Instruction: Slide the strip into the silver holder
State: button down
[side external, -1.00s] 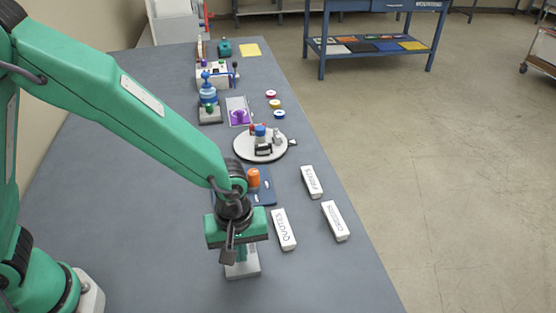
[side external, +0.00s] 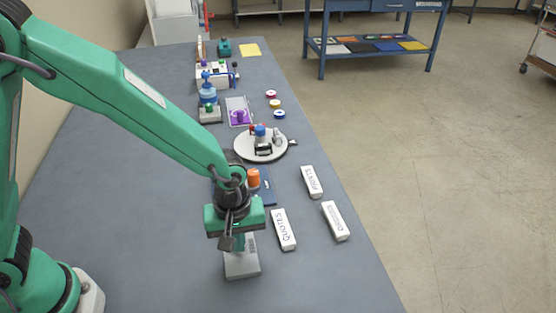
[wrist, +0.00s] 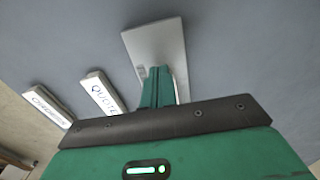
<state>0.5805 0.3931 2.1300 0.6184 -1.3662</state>
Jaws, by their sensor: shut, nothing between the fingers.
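A flat silver-grey block, which looks like the silver holder (side external: 242,264), lies on the bench below my gripper. It shows as a pale plate at the top of the wrist view (wrist: 152,42). A small dark-marked patch shows at its far right end; I cannot tell whether that is the strip. No separate loose strip can be made out. My gripper (side external: 240,244) points down over the far part of the holder, fingers together and empty. In the wrist view the green fingers (wrist: 158,72) overlap the plate and hide part of it; I cannot tell whether they touch it.
White labelled bars marked QUOTES (side external: 284,230) and others (side external: 335,221) (side external: 312,182) lie to the right. A round white turntable (side external: 245,153) with small items and a blue pad (side external: 267,190) with an orange cylinder (side external: 253,177) stand beyond. The near bench is clear.

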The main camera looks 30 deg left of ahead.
jog(key=shift+w+a, duration=0.15)
jog(key=shift+w, duration=0.05)
dwell(0.4)
jog(key=shift+w+a, duration=0.7)
jog(key=shift+w+a, duration=0.2)
dwell(0.4)
jog(key=shift+w+a, duration=0.65)
jog(key=shift+a, duration=0.05)
jog(key=shift+w+a, duration=0.1)
jog(key=shift+w, duration=0.05)
dwell(0.4)
jog(key=shift+w+a, duration=0.75)
jog(key=shift+a, duration=0.05)
jog(key=shift+w+a, duration=0.2)
jog(key=shift+w, duration=0.05)
dwell(0.4)
jog(key=shift+w+a, duration=0.6)
jog(key=shift+a, duration=0.05)
jog(key=shift+w+a, duration=0.25)
jog(key=shift+w, duration=0.05)
dwell(0.4)
